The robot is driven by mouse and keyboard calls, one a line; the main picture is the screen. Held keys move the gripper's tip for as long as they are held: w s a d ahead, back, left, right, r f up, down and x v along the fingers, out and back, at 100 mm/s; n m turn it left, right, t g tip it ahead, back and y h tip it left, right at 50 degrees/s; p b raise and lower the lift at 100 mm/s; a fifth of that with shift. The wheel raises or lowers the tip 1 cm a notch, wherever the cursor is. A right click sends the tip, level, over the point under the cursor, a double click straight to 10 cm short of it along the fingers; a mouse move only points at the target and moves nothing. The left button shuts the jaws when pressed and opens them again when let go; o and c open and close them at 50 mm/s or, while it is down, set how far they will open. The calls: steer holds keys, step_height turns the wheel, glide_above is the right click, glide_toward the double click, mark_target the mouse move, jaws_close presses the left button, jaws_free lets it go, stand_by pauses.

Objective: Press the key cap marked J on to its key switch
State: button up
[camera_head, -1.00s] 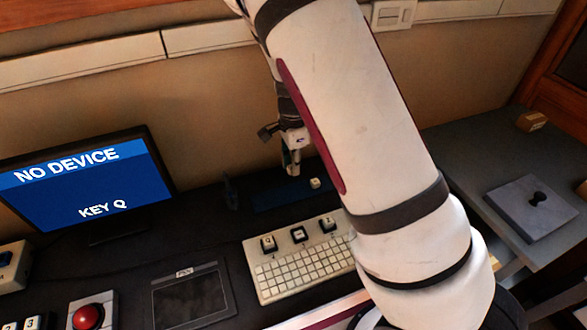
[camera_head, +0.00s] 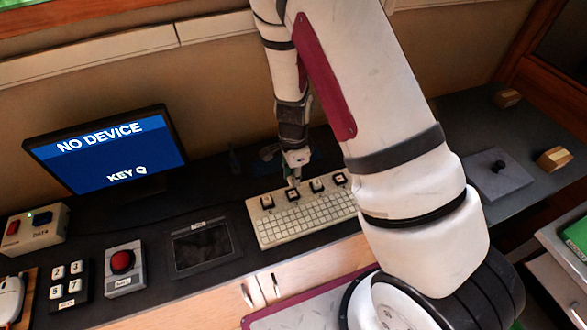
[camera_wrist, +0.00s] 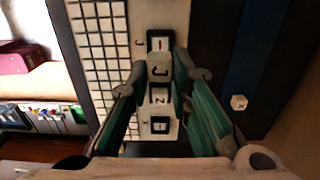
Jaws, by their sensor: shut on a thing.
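In the wrist view, a pale key cap marked J (camera_wrist: 159,71) sits between the fingertips of my gripper (camera_wrist: 158,77), which is shut on it. The cap is over the row of dark-framed key positions along the keyboard edge. A position with a pale centre (camera_wrist: 159,43) shows just above the cap, and one marked Z (camera_wrist: 159,96) just below. The switch under the cap is hidden, and I cannot tell whether they touch. In the head view my gripper (camera_head: 293,180) points down at the back of the keyboard (camera_head: 310,217).
A loose cap marked X (camera_wrist: 238,102) lies on the dark surface beside the keyboard. The monitor (camera_head: 108,152) reads NO DEVICE and KEY Q. A tablet-like panel (camera_head: 201,248) and a box with a red button (camera_head: 123,263) stand left of the keyboard.

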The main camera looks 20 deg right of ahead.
mark_target(294, 194)
steer(key=shift+f+b, duration=0.6)
steer(key=shift+f, duration=1.9)
steer(key=shift+f, duration=0.4)
stand_by(0.5)
steer(key=o, duration=0.8)
steer(key=shift+o, duration=0.4)
steer(key=o, duration=0.4)
steer(key=shift+r, duration=0.1)
steer(key=shift+r+p, duration=0.95)
steer(key=shift+r, duration=2.5)
